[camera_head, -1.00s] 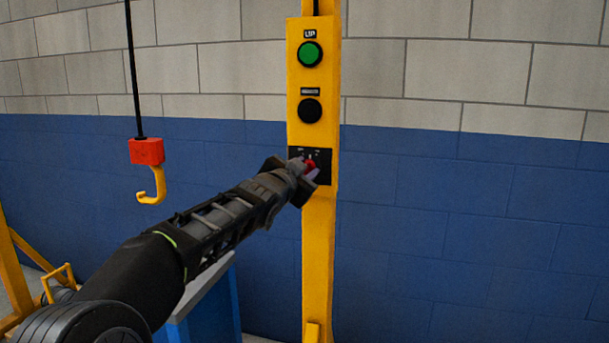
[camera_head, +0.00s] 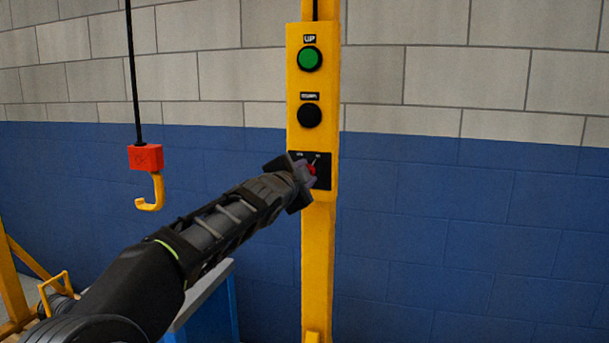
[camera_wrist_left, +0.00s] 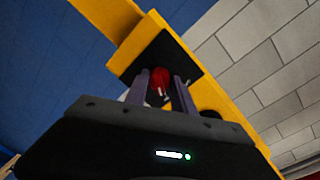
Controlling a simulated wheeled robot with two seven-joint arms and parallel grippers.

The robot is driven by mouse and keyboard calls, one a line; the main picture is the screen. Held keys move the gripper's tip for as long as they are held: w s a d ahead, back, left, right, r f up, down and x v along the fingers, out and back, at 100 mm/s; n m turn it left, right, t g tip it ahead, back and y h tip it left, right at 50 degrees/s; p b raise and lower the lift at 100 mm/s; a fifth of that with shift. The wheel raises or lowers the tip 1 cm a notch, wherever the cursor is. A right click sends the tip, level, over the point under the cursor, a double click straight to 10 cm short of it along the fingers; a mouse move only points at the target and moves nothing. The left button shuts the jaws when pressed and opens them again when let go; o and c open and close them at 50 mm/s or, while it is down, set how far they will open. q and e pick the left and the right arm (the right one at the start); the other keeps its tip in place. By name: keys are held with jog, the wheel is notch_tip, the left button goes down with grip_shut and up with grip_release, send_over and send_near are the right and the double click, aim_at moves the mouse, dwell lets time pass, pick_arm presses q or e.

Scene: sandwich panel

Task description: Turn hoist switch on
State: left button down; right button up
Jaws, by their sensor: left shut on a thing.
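The hoist's red rotary switch (camera_head: 312,169) sits on a black plate (camera_head: 324,172) low on the yellow control panel (camera_head: 295,85). A white mark near the knob points up and to the right in the head view. My left gripper (camera_head: 307,172) is at the switch, its fingers shut on the red knob. In the left wrist view the red knob (camera_wrist_left: 159,80) shows between the two purple-grey fingers (camera_wrist_left: 160,92). The gripper hides part of the knob and plate. My right gripper is not in view.
A green UP button (camera_head: 310,58) and a black button (camera_head: 309,115) are above the switch. A red hoist block with a yellow hook (camera_head: 152,190) hangs at left. A blue box-like stand (camera_head: 215,310) is below my arm. The wall right of the post is clear.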

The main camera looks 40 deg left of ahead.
pick_arm(q)
jog(key=c, duration=1.1)
grip_release()
jog(key=shift+o, duration=0.2)
jog(key=v, duration=0.7)
jog(key=shift+s+b, duration=0.35)
jog(key=shift+b, duration=0.05)
jog(key=shift+d, duration=0.15)
